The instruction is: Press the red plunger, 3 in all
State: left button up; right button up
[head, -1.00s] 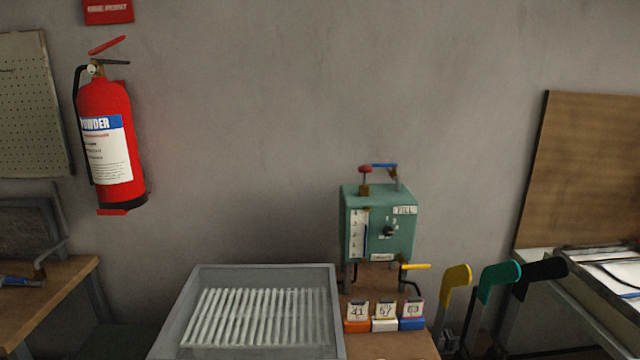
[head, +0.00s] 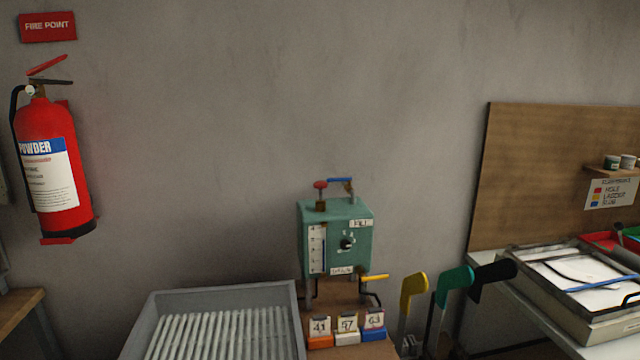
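The red plunger (head: 320,185) is a small red knob on a short stem, standing up from the top left of a green box-shaped machine (head: 338,238). Beside it on the machine's top is a blue-handled lever (head: 340,180). The machine's front has a scale strip, a black dial and small labels. A yellow handle (head: 375,278) sticks out low on its right side. Neither of my grippers shows in the head view.
A grey tray (head: 215,293) with white rods stands left of the machine. Orange, white and blue numbered blocks (head: 346,336) sit in front. Yellow, green and black upright forms (head: 453,282) stand to the right. A fire extinguisher (head: 50,170) hangs on the wall.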

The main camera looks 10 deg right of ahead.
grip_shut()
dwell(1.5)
